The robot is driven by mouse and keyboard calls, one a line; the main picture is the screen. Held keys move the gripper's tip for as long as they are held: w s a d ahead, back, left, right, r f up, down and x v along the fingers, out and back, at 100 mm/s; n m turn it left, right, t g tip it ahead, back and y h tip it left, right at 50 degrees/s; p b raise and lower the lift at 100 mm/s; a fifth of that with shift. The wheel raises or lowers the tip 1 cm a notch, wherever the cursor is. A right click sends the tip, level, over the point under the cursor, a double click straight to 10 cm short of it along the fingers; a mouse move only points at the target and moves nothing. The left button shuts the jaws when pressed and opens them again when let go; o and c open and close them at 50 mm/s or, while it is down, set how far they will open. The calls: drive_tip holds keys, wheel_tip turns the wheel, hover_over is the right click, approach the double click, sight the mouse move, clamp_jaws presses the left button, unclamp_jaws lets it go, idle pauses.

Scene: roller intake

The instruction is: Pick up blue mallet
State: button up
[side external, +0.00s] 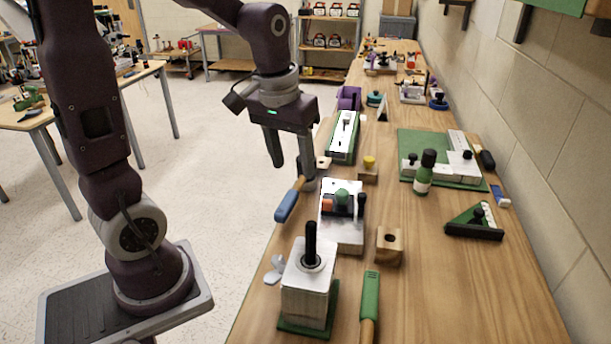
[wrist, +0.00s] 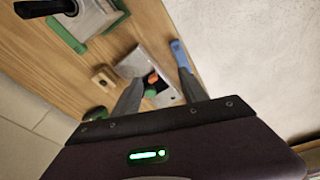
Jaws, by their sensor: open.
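The blue mallet (side external: 287,206) lies along the near-left edge of the wooden bench, with a blue part and a short tan part that runs up behind my gripper's finger. In the wrist view its blue part (wrist: 179,54) shows beside the right finger, which hides some of it. My gripper (side external: 292,178) is open and points down above the bench edge. One finger appears close to the mallet's tan end; I cannot tell whether they touch. In the wrist view nothing is seen held between the fingers (wrist: 160,76).
A white fixture with red and green parts (side external: 342,236) stands just right of the mallet. A white block with a black post (side external: 307,285), a wooden block (side external: 388,246) and a green tool (side external: 370,297) are nearer. Open floor (side external: 215,210) lies left of the bench.

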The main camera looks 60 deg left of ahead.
sight(290, 195)
drive_tip(key=w+a+f+n, duration=0.1)
drive_tip(key=a+f, duration=0.1)
drive_tip(key=w+a+f+g, duration=0.1)
drive_tip(key=a+f, duration=0.1)
drive_tip(key=f, duration=0.1)
drive_tip(key=w+a+f+n+g, duration=0.1)
drive_tip(key=w+a+f, duration=0.1)
drive_tip(key=f, duration=0.1)
drive_tip(key=shift+a+f+n, duration=0.1)
drive_tip(key=shift+a+n, duration=0.15)
drive_tip(key=shift+n, duration=0.05)
drive_tip(key=f, duration=0.7)
drive_tip(key=shift+s+a+f, duration=0.2)
drive_tip(key=shift+s+a, duration=0.15)
drive_tip(key=shift+s, duration=0.05)
clamp_jaws()
drive_tip(key=shift+w, duration=0.1)
